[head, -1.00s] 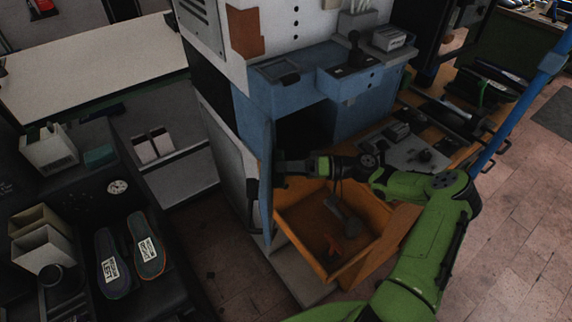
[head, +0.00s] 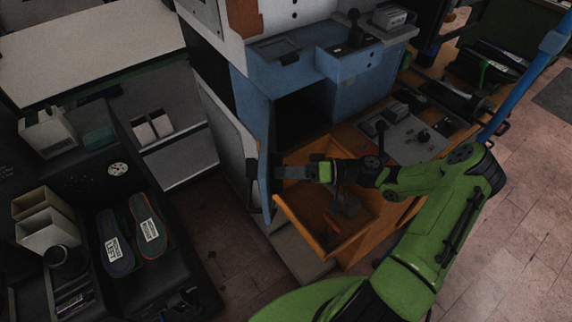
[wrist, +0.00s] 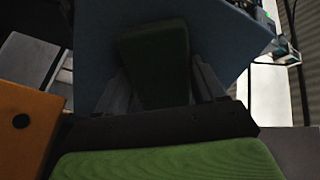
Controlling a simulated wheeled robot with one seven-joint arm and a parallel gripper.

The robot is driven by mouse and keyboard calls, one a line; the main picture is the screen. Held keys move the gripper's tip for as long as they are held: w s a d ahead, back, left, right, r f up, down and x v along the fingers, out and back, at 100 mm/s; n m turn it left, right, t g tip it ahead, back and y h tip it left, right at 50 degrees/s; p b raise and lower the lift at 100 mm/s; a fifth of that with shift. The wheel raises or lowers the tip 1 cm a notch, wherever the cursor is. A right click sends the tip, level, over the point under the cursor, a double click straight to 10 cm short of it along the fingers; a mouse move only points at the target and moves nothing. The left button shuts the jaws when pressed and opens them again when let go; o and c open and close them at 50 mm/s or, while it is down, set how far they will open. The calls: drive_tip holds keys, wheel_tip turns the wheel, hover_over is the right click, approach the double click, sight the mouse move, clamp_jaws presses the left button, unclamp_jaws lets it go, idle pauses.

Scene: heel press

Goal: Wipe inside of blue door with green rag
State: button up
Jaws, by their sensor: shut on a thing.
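The blue door (head: 264,185) stands open on the blue machine, seen nearly edge-on in the head view. Its flat blue inner face (wrist: 100,45) fills the upper middle of the wrist view. My gripper (head: 286,173) is at this inner face. In the wrist view my gripper (wrist: 160,85) is shut on the dark green rag (wrist: 155,55), a thick pad lying against or very close to the blue face. Exact contact cannot be told. The rag cannot be made out in the head view.
An open orange drawer (head: 300,228) with tools in it lies just below and right of my gripper. The machine's dark opening is behind. A dark bench with two insoles (head: 149,228) stands at the left, with floor between it and the machine.

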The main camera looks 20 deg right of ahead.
drive_tip(key=shift+w+d+b, duration=1.3)
drive_tip(key=shift+w, duration=3.2)
drive_tip(key=s+a, duration=0.3)
drive_tip(key=s, duration=0.8)
drive_tip(key=shift+s+a, duration=0.15)
drive_tip(key=shift+a, duration=0.15)
drive_tip(key=shift+r, duration=0.1)
drive_tip(key=shift+d, duration=0.15)
drive_tip(key=shift+v, duration=2.85)
